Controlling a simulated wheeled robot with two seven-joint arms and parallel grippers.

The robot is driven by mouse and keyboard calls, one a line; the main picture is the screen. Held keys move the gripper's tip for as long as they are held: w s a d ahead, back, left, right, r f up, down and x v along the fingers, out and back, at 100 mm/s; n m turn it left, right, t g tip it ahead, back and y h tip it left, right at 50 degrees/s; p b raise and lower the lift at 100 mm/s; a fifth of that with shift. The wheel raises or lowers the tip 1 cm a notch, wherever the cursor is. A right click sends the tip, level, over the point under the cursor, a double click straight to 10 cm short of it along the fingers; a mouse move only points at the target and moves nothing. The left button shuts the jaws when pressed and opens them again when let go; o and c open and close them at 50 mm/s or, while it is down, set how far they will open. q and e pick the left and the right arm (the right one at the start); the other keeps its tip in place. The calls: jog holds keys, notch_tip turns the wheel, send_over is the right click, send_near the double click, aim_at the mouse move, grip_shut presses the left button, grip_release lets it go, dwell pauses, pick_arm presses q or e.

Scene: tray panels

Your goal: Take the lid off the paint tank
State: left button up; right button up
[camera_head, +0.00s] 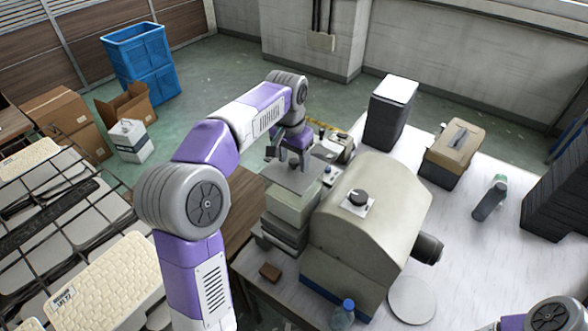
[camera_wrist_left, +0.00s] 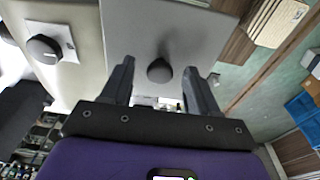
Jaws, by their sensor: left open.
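The lid is a flat grey panel (camera_head: 297,181) on top of the pale box-like paint tank (camera_head: 287,207), left of the large beige machine body. The lid fills the upper middle of the left wrist view (camera_wrist_left: 175,25), with a small dark round knob (camera_wrist_left: 160,70) on it. My left gripper (camera_head: 286,161) is over the lid and hides its knob in the head view. Its two dark fingers (camera_wrist_left: 159,68) are open, one on each side of the knob, with a gap on both sides. My right gripper is not in view; only part of that arm shows at bottom right.
The beige machine body (camera_head: 375,215) with a black dial (camera_head: 357,197) stands close to the right of the tank.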

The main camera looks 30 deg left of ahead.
pick_arm(q)
grip_shut()
jog(key=shift+w, duration=0.1)
